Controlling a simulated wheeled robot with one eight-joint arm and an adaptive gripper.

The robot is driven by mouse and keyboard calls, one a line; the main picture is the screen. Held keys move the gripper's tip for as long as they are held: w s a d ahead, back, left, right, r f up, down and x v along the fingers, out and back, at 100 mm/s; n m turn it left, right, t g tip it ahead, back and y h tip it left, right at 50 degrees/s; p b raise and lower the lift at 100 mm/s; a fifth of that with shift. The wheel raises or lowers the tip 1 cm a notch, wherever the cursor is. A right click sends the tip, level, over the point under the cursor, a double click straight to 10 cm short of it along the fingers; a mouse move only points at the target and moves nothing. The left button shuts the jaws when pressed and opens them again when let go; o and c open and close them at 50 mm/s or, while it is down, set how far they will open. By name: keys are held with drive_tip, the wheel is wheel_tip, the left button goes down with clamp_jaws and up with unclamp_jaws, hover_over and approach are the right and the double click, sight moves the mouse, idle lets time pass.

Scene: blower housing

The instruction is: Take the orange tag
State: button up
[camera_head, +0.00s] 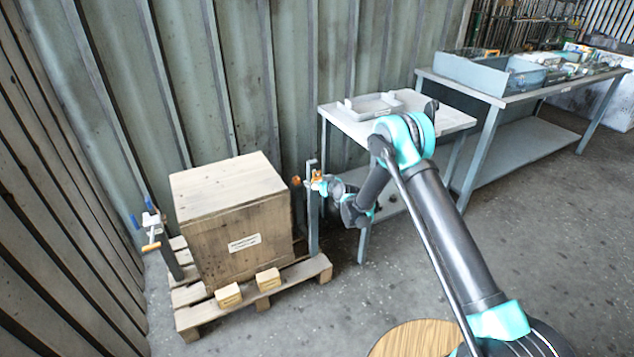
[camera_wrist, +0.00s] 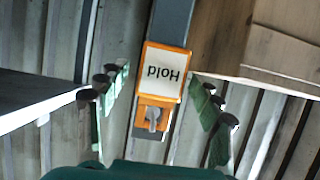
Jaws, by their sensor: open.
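The orange tag (camera_wrist: 162,72) has a white face reading "Hold", upside down in the wrist view. It hangs at a grey upright post, and just below it in that view is an orange part with a grey metal piece (camera_wrist: 153,118). In the head view the tag is a small orange patch (camera_head: 317,175) on the post, partly hidden by my gripper. My gripper (camera_wrist: 160,88) is open, its green fingers with dark pads on either side of the tag, with gaps showing on both sides. It holds nothing.
The grey post (camera_head: 312,225) rises beside a wooden crate (camera_head: 235,225) on a pallet (camera_head: 312,270). A small table (camera_head: 450,118) with a tray stands right of the post. A blue-grey workbench (camera_head: 490,92) is farther right. Open floor lies in front.

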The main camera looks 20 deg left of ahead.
drive_tip(key=c, duration=1.3)
drive_tip(key=shift+o, duration=0.2)
drive_tip(key=shift+r, duration=0.2)
drive_tip(key=shift+r, duration=0.4)
drive_tip(key=s+d, duration=0.4)
drive_tip(key=shift+d, duration=0.3)
